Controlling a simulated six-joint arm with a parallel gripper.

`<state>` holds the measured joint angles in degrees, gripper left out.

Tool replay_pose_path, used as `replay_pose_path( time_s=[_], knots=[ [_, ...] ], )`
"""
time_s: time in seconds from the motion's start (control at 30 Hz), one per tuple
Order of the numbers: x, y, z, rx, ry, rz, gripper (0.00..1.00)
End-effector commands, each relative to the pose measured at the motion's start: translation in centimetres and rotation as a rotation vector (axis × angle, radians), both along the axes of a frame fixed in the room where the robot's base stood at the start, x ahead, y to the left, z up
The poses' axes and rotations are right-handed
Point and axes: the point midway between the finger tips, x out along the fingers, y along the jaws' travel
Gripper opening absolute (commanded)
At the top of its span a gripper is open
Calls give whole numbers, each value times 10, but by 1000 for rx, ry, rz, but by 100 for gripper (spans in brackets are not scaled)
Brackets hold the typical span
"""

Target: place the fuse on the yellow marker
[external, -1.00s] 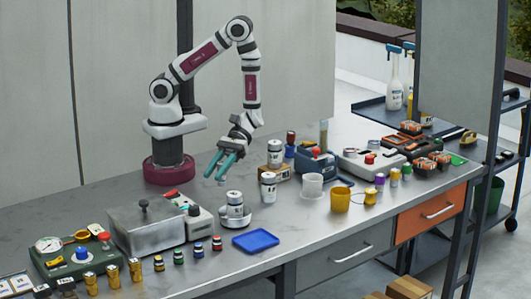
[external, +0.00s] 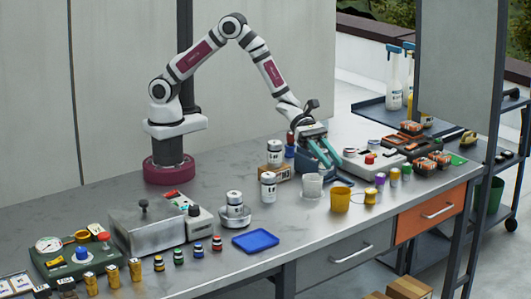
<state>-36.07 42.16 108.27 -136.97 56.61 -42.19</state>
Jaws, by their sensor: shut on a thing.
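My gripper (external: 329,160), with teal fingers, points down over the blue-grey device at the back middle of the bench, behind the clear cup. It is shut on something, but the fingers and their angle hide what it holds. I cannot pick out the fuse for certain in this view. I cannot make out a yellow marker for certain either; yellow things in view include a yellow cup (external: 340,200) and a yellow spool (external: 370,197), both right of centre near the front.
A clear cup (external: 312,186) stands just in front of my gripper. White labelled jars (external: 268,187) stand to its left. A grey device (external: 366,164) with a red knob stands to its right. A blue tray (external: 256,241) lies at the front. The bench is clear at the back left.

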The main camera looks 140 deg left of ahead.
Motion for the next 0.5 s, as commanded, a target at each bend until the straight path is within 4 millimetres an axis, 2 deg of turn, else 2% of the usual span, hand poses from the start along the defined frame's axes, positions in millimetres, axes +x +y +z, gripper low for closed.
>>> replay_pose_path(
  time_s=[0.1, 0.27, 0.37, 0.5],
  knots=[
    [28, 29, 19, 1, -4, 176, 0],
    [43, 53, 28, -1, 1, 312, 0],
    [43, 77, 17, -1, 3, 330, 0],
    [40, 122, -11, 0, 3, 330, 0]
  ],
)
